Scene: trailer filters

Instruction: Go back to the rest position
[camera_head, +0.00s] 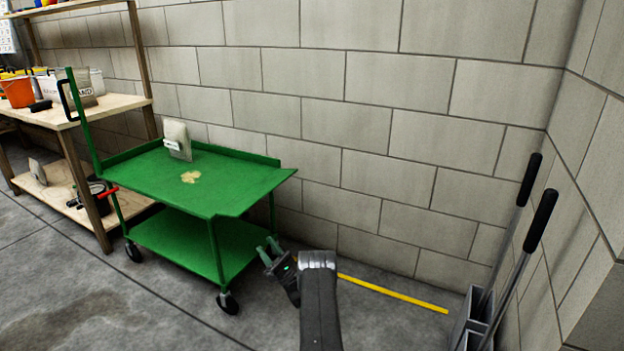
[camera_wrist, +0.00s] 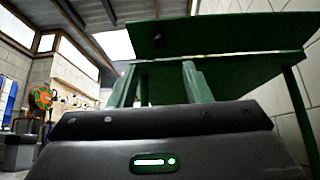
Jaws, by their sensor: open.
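My gripper (camera_head: 268,249) is in front of the right end of the green cart (camera_head: 240,187), low, between the cart's two shelf levels in the picture. Its two greenish fingers stand apart and nothing shows between them. In the wrist view the gripper's fingers (camera_wrist: 158,85) point up toward the underside of the cart's top (camera_wrist: 225,75). I cannot tell whether they touch the cart. A filter-like beige block (camera_head: 177,140) with a white label stands on the cart's top at the back.
A wooden shelf (camera_head: 90,112) with an orange bucket (camera_head: 18,91) stands at the left. Long-handled tools (camera_head: 520,240) lean in the right corner. A block wall (camera_head: 400,130) runs behind, with a yellow strip (camera_head: 390,292) on the floor. Floor at the front left is clear.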

